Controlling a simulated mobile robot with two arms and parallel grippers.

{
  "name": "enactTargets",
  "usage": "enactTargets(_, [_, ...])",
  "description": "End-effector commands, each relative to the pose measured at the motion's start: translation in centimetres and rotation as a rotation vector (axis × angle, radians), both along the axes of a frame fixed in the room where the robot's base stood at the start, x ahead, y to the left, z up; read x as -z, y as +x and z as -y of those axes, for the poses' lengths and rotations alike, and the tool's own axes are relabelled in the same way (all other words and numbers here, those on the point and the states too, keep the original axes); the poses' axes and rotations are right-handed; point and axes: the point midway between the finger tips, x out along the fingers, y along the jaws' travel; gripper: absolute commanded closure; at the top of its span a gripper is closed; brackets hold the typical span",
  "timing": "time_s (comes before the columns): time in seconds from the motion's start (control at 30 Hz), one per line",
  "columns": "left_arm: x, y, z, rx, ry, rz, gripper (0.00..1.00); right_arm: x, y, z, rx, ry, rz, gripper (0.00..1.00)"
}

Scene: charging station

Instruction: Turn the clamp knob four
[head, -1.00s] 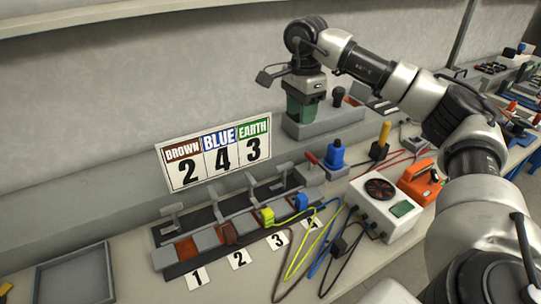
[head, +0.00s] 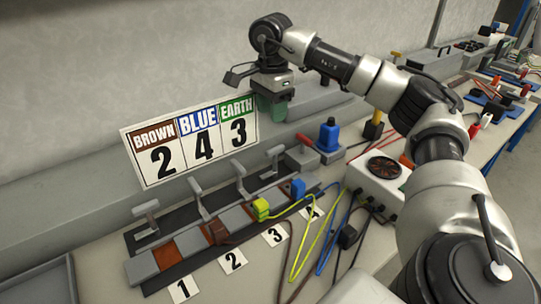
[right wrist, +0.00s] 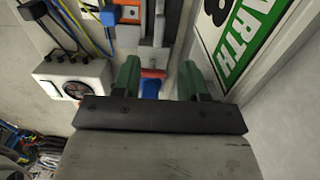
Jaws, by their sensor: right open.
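The clamp rail (head: 150,262) lies on the bench with several grey clamps in a row. The clamp at its far right end (head: 272,156) is position four, above a blue plug (head: 298,188). In the right wrist view a grey clamp (right wrist: 158,35) stands ahead of the fingers. My right gripper (head: 272,106) has green fingers and is open. It hangs above and behind the far clamp, beside the sign's right edge, apart from the clamp. In the right wrist view the gap between its fingers (right wrist: 160,80) holds nothing gripped. My left gripper is out of view.
A sign (head: 192,142) reading brown 2, blue 4, earth 3 stands behind the rail. A white fan box (head: 380,178) and loose cables (head: 325,240) lie to the right and front.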

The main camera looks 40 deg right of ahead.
Motion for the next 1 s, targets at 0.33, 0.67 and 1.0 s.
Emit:
enactTargets(0.33, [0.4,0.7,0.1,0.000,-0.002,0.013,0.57,4.2,-0.1,0.0,0.000,-0.002,-0.003,0.57])
enactTargets(0.67, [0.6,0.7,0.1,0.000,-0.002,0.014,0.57,9.7,-0.1,0.0,0.001,0.000,-0.003,0.57])
enactTargets(1.0, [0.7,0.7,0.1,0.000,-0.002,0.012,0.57,11.0,0.0,0.0,0.001,0.000,0.000,0.57])
